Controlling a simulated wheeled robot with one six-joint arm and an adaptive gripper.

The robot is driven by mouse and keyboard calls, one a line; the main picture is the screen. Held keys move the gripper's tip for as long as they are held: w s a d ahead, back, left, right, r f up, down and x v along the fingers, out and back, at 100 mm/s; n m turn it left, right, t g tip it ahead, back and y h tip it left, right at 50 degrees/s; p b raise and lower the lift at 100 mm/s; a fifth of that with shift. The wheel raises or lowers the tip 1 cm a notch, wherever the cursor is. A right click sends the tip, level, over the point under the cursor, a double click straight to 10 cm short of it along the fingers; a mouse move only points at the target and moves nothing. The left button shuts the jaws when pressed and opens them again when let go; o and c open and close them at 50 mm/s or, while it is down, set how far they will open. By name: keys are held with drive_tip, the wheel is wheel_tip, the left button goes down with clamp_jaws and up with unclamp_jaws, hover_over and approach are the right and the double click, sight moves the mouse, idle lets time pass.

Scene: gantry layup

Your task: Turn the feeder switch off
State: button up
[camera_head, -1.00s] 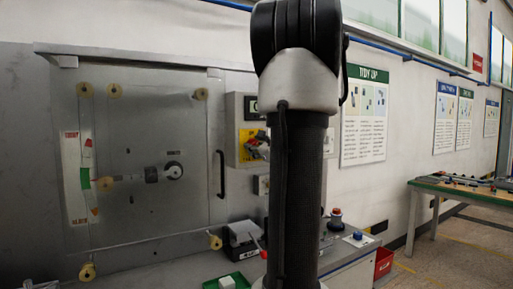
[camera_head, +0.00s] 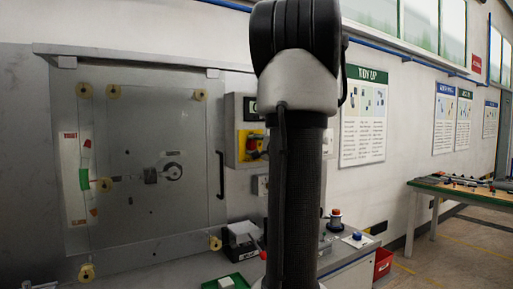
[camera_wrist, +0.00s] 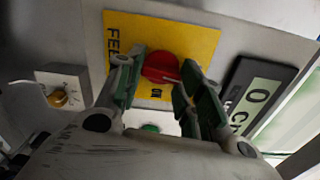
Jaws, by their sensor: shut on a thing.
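The feeder switch is a red round knob (camera_wrist: 161,68) on a yellow plate (camera_wrist: 205,40) with partly hidden "FEED" lettering and the word "ON" beside the knob. A pale mark shows on the knob's lower right. My gripper (camera_wrist: 157,66) has one finger on each side of the knob and is shut on it. My gripper is hidden behind my arm there.
The large cabinet door (camera_head: 145,130) has a vertical black handle (camera_head: 221,174).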

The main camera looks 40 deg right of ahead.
drive_tip(key=shift+n, duration=0.9)
drive_tip(key=o, duration=1)
drive_tip(key=shift+s, duration=0.1)
drive_tip(key=v, duration=1.1)
drive_tip(key=shift+s, duration=0.4)
